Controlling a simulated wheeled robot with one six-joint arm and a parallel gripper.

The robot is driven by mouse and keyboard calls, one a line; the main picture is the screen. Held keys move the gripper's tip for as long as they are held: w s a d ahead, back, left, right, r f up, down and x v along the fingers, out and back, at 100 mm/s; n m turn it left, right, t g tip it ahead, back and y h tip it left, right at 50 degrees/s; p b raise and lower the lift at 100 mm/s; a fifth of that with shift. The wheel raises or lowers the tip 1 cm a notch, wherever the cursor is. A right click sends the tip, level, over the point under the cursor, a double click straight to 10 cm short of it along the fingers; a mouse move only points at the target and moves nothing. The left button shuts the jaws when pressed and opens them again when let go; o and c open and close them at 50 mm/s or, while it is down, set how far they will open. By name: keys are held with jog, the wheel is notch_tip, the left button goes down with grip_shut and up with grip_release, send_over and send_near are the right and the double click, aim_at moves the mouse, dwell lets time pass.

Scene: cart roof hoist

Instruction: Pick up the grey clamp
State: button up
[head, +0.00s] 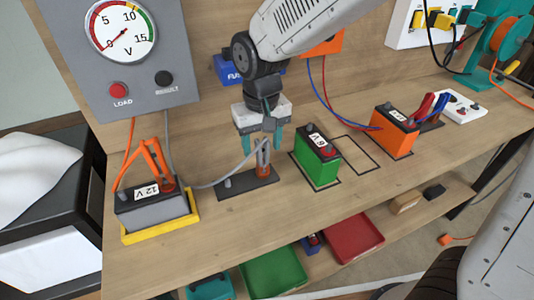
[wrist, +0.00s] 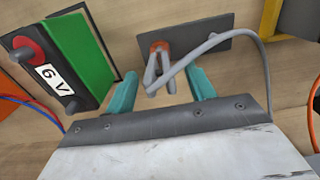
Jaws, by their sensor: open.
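The grey clamp (head: 263,158) stands upright on a dark base plate (head: 232,188) on the wooden bench, with a grey cable running from it. In the wrist view the clamp (wrist: 157,72) shows its two grey handles near the reddish-orange post on the plate. My gripper (head: 261,146) is open, with teal fingers pointing down, one on each side of the clamp's upper part. In the wrist view the fingers (wrist: 162,88) straddle the handles with a gap on both sides. The gripper appears empty; whether a finger touches the clamp cannot be told.
A 12 V battery (head: 150,212) with an orange clamp (head: 155,160) sits in a yellow tray at left. A green 6 V battery (head: 317,160) stands close to the right of my gripper, and an orange battery (head: 393,132) farther right. The bench front is clear.

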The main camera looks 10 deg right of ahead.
aim_at(262, 154)
notch_tip(262, 154, down, 3)
jog(key=shift+f, duration=0.15)
jog(key=shift+c, duration=0.3)
grip_shut()
